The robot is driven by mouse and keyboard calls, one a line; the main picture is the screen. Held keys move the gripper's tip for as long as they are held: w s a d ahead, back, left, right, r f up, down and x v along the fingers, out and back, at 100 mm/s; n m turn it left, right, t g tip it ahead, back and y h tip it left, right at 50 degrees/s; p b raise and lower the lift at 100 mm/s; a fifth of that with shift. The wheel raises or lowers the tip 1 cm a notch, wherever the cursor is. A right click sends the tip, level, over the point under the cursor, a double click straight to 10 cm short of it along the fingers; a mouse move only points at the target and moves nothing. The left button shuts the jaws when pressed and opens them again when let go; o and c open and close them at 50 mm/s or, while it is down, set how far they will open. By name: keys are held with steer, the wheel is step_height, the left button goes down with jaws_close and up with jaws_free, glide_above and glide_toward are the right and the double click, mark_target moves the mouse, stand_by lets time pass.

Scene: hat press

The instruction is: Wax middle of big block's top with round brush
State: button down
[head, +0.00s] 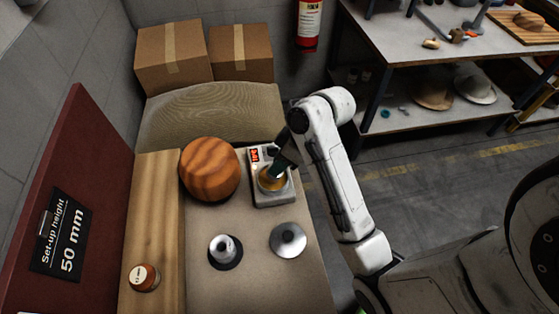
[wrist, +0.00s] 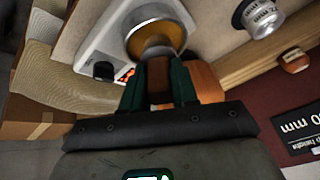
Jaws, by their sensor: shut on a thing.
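The big block (head: 210,169) is a rounded, striped brown wooden form standing on the table left of the hot plate. It shows partly behind my fingers in the wrist view (wrist: 207,82). My gripper (head: 281,168) is over the wax pot (head: 272,180). In the wrist view my dark green fingers (wrist: 158,80) are shut on the brown handle of the round brush (wrist: 158,81). The brush's lower end is at the amber wax in the pot (wrist: 181,36); its bristles are hard to make out. The pot sits on a pale hot plate (head: 273,198) with a red display.
A metal piece on a black base (head: 225,251) and a silver disc (head: 288,240) stand at the front of the table. A maroon panel (head: 75,190) rises at left. Cardboard boxes (head: 172,55) stand behind.

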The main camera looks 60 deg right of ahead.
steer(key=shift+r+p, duration=3.4)
steer(key=shift+r, duration=0.1)
steer(key=shift+s, duration=0.1)
